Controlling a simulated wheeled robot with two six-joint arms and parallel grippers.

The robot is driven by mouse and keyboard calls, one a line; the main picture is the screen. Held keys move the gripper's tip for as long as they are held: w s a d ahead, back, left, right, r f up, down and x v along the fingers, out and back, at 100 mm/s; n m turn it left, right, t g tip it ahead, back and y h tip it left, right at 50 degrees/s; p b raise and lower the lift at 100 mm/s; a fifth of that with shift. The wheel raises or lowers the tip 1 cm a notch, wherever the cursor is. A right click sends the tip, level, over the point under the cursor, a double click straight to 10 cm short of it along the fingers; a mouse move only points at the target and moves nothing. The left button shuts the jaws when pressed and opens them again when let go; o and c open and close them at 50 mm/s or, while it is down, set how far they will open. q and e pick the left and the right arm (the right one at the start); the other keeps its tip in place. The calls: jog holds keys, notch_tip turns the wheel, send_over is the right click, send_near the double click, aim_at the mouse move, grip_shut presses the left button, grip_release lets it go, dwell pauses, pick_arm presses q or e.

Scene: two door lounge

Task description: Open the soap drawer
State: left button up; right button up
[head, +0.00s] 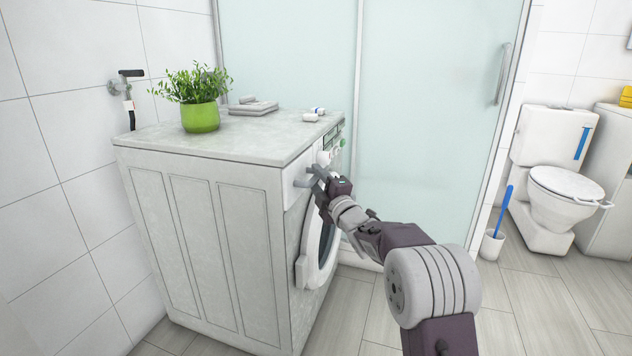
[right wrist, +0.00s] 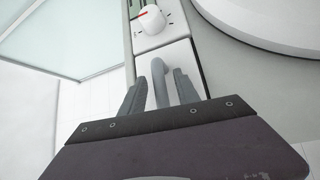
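The white washing machine (head: 215,215) stands against the tiled wall, its round door (head: 322,250) on the side facing right. The soap drawer (head: 294,184) is at the upper near corner of its front. In the right wrist view the drawer front (right wrist: 178,52) has a grey bar handle (right wrist: 159,82). My right gripper (head: 313,177) is at the drawer. In the right wrist view its open fingers (right wrist: 158,88) stand one on each side of the handle, with narrow gaps showing. I cannot tell whether the drawer is out at all. My left gripper is not in view.
A knob with a red mark (right wrist: 150,19) sits beside the drawer. A glass shower screen (head: 430,110) stands behind; floor (head: 520,310) is clear at right.

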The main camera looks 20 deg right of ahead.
jog(key=shift+w+a+r, duration=0.1)
jog(key=shift+w, duration=0.25)
grip_shut()
dwell(1.2)
